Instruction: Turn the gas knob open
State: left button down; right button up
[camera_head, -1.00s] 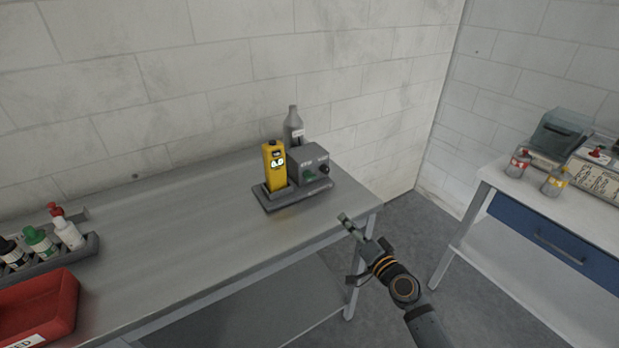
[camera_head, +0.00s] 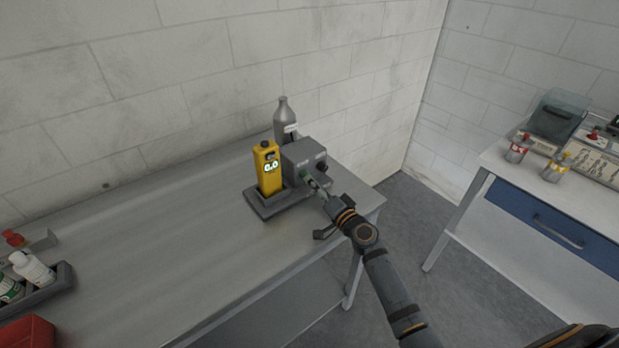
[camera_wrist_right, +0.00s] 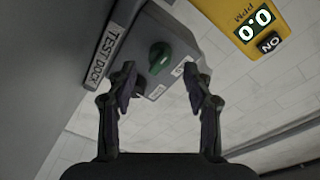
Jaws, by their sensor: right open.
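A grey box (camera_head: 303,157) on the dock carries a green knob (camera_head: 305,174) and a black knob (camera_head: 321,167) on its front. In the right wrist view the green knob (camera_wrist_right: 159,56) shows clearly, with small labels by it that I cannot read surely. A dark round part (camera_wrist_right: 139,86) is partly hidden by the left finger. A yellow gas meter (camera_head: 267,167) stands upright in the dock, showing 0.0. My right gripper (camera_head: 317,184) is open and empty, just in front of the box. In the wrist view the green knob lies ahead, between and beyond its fingertips (camera_wrist_right: 160,82). My left gripper is not in view.
A grey gas bottle (camera_head: 284,120) stands behind the box, near the wall. A rack with bottles (camera_head: 35,268) and a red tray (camera_head: 27,335) are at the table's left. The table (camera_head: 165,235) between is clear. A second bench (camera_head: 500,160) is at right.

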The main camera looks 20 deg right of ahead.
jog(key=x, duration=0.3)
jog(key=shift+w, duration=0.25)
jog(key=shift+c, duration=0.5)
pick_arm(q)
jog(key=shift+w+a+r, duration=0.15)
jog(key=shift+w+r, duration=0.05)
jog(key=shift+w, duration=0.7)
pick_arm(e)
grip_shut()
